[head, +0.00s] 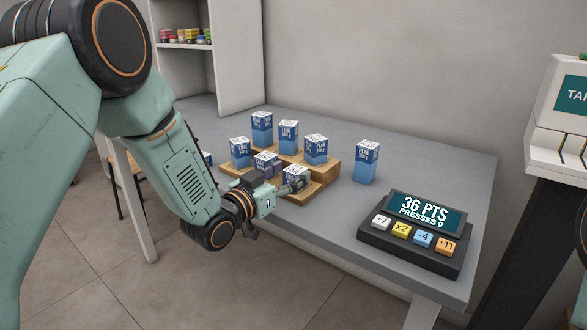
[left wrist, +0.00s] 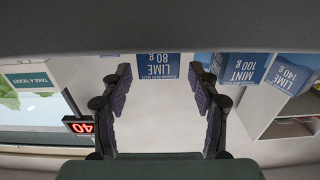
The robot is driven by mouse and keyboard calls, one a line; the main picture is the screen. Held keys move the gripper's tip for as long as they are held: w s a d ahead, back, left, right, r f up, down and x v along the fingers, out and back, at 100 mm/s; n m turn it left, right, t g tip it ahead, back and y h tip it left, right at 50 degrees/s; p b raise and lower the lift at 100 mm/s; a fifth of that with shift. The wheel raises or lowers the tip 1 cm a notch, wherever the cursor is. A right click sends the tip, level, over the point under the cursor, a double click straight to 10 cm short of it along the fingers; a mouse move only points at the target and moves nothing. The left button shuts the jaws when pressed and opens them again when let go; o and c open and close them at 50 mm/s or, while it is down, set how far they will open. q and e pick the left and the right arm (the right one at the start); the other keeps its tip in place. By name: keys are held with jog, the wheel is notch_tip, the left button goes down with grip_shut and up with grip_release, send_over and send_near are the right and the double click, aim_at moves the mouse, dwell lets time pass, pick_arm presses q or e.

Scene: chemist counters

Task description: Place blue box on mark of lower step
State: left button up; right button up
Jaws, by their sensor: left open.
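A stepped wooden stand (head: 331,171) on the grey table holds several blue boxes with white tops. Three stand along its higher part, including one blue box (head: 316,149) at the right end. Others stand lower, including a box (head: 265,162) just behind my left gripper (head: 284,182). The gripper is open at the front of the stand, by the lower step (head: 318,186). In the left wrist view a box labelled LIME 80 g (left wrist: 158,66) shows between the open fingers; I cannot tell whether they touch it. I cannot make out a mark. My right gripper is not in view.
Another blue box (head: 366,162) stands alone on the table, right of the stand. A button console (head: 412,232) reading 36 PTS sits at the front right. The table between them is clear. A ticket machine (head: 560,110) stands beyond the right edge, shelves (head: 186,60) behind left.

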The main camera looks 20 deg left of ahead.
pick_arm(q)
jog(key=p+v, duration=0.3)
jog(key=v, duration=0.7)
jog(key=s+d+f+n+g+y, duration=0.15)
jog(key=s+f+g, duration=0.35)
jog(key=f, duration=0.5)
jog(key=s+d+f+n+g+y, duration=0.1)
jog(key=s+f+g+y, duration=0.15)
jog(key=s+f, duration=0.5)
jog(key=s+a+f+n+g+y, duration=0.1)
jog(key=s+f+g, duration=0.3)
jog(key=s, duration=0.8)
jog(key=s+a+f+n+g+y, duration=0.1)
jog(key=s+f+g, duration=0.4)
jog(key=s+f, duration=0.3)
jog(key=s, duration=0.3)
jog(key=shift+s, duration=0.4)
jog(key=shift+g, duration=0.25)
jog(key=shift+r, duration=0.35)
